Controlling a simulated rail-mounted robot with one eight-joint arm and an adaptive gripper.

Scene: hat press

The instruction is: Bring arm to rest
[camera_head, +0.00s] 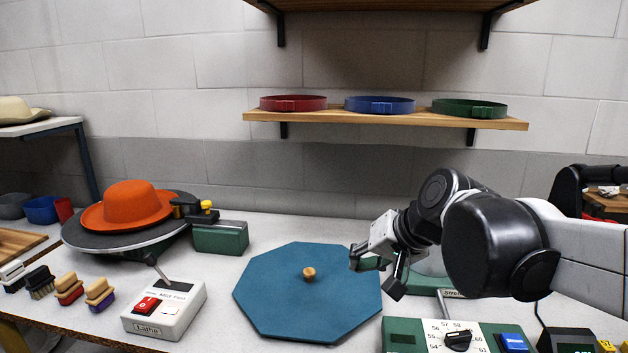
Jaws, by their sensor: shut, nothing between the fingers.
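My gripper (378,274) is at the end of my arm, which reaches in from the right. It hangs over the right edge of the teal octagonal board (290,311) and points down and left. Its fingers are dark and hold nothing. A wooden knob (308,273) stands in the middle of the board, to the left of my gripper and apart from it. My forearm hides part of the pale round device behind it.
An orange hat (127,202) sits on a dark round plate at the left. A lathe control box (164,309) and several brushes stand in front. A green dial panel (400,336) lies below my arm. Red, blue and green bands (380,105) rest on the shelf.

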